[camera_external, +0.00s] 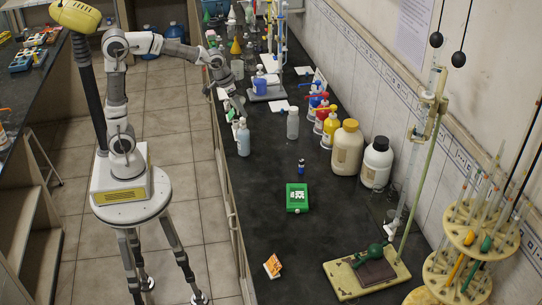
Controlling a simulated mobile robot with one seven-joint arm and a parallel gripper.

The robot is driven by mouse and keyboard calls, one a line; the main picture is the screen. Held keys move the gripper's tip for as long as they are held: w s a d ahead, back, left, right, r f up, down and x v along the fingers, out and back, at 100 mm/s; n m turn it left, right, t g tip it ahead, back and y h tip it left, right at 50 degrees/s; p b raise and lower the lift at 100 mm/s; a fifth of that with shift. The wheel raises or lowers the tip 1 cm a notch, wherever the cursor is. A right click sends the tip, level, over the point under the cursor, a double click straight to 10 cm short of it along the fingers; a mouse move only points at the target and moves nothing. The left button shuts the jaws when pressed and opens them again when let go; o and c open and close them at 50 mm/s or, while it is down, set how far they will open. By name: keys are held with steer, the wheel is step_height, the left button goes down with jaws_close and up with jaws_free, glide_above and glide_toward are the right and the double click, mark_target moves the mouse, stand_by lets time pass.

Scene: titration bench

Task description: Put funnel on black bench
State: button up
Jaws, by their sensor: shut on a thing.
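My gripper (238,106) is low over the left edge of the black bench (265,205), just behind two white bottles. I cannot tell whether this thing touches the bench. A dark green thing with a rounded end and a stem (374,250) lies on the burette stand's base at the front right; I cannot tell whether it is a funnel.
White bottles (243,140) stand close in front of my gripper, and another (292,123) is to its right. Coloured wash bottles (331,126) and two large jars (347,147) line the wall. A green box (297,198) lies mid-bench.

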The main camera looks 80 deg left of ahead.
steer(key=w+a+n+y+p, duration=0.15)
steer(key=a+n, duration=0.25)
steer(key=a, duration=2.6)
steer(key=shift+w+f+b, duration=0.15)
steer(key=shift+f+b, duration=0.55)
steer(key=shift+f, duration=3.55)
steer(key=shift+w+f+b, duration=0.2)
steer(key=shift+f+b, duration=0.45)
steer(key=shift+f, duration=3.65)
steer(key=shift+w+f+b, duration=0.15)
steer(key=shift+f+b, duration=0.55)
steer(key=shift+f, duration=3.55)
steer(key=shift+f, duration=0.3)
steer(key=o, duration=1.4)
steer(key=shift+o, duration=0.2)
steer(key=shift+r, duration=0.2)
